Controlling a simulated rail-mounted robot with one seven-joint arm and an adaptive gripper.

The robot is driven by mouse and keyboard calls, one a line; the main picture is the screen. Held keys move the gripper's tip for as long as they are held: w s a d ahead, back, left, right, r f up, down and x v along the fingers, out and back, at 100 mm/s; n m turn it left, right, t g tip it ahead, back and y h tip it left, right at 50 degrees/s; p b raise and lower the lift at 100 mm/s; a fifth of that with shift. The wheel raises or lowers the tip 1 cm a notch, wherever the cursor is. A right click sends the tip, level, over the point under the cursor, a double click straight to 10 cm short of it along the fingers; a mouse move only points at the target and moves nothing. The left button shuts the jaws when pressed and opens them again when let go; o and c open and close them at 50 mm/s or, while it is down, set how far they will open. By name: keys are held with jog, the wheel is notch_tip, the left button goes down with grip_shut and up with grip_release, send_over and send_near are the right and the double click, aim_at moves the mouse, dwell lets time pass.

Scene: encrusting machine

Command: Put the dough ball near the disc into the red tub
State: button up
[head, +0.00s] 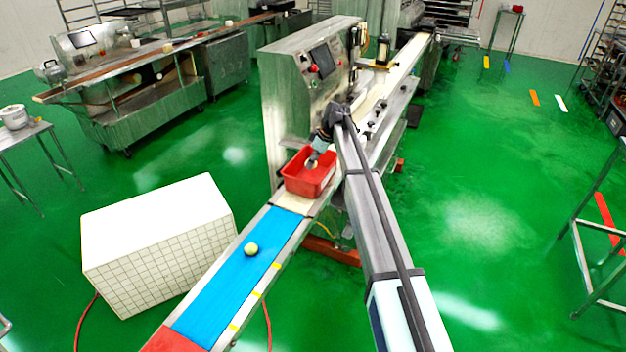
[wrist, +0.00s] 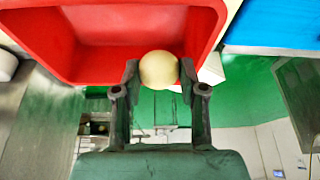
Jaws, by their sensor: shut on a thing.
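The pale dough ball (wrist: 158,70) is held between the two fingertips of my gripper (wrist: 159,76) in the wrist view. The red tub (wrist: 48,40) lies just beyond the ball and fills the upper left of that view. In the head view, my gripper (head: 313,158) reaches down at the red tub (head: 308,184), which stands at the near end of the machine's conveyor. The ball is small and partly hidden there. I cannot tell whether it is below the tub's rim. I cannot make out the disc for sure.
A yellowish ball (head: 251,249) lies on the blue belt (head: 240,275) in front of the tub. The encrusting machine (head: 300,85) rises behind the tub. A white tiled block (head: 160,240) stands left of the belt. Green floor to the right is mostly open.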

notch_tip(320, 180, down, 10)
jog(key=shift+f+p, duration=0.1)
jog(key=shift+p, duration=1.1)
jog(key=shift+f, duration=0.15)
jog(key=o, duration=1.1)
